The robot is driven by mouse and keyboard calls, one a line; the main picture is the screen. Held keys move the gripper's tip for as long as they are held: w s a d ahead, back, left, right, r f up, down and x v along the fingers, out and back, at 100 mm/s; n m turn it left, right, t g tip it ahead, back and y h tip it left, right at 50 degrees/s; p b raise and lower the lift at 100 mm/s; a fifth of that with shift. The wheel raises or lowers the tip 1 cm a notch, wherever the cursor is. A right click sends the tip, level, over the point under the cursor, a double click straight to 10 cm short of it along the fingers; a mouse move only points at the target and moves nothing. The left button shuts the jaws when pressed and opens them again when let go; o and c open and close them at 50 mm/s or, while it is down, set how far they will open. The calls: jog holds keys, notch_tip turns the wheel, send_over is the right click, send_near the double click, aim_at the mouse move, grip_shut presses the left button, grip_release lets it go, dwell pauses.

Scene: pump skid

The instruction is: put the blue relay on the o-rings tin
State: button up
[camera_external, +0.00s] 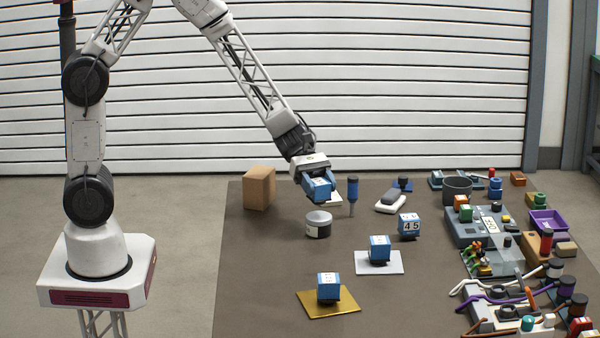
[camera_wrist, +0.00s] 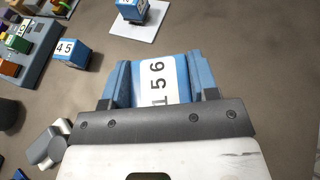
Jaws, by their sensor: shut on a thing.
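A blue relay (camera_external: 318,188) with a white label is held in my gripper (camera_external: 315,178), above the table. In the wrist view the same blue relay (camera_wrist: 157,80) sits between the fingers of my gripper (camera_wrist: 158,96), its label reading 156. The relay looks clear of the lid. The tin is not visible in the wrist view.
A similar blue block (camera_external: 380,249) is on a white plate (camera_external: 395,268), another (camera_external: 328,287) on a gold plate (camera_external: 345,307). A blue 45 block (camera_external: 410,226), a blue-handled tool (camera_external: 352,192) and a cardboard box (camera_external: 259,187) stand near. Equipment crowds the right side.

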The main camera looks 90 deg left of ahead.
aim_at(322, 201)
dwell(0.3)
jog(key=shift+f, duration=1.75)
jog(key=shift+f, duration=0.15)
jog(key=o, duration=1)
jog(key=shift+a+r, duration=0.1)
jog(key=shift+r, duration=0.1)
jog(key=v, duration=1.1)
jog(key=shift+s+a+r, duration=0.15)
jog(key=shift+s+a, duration=0.05)
jog(key=shift+a, duration=0.1)
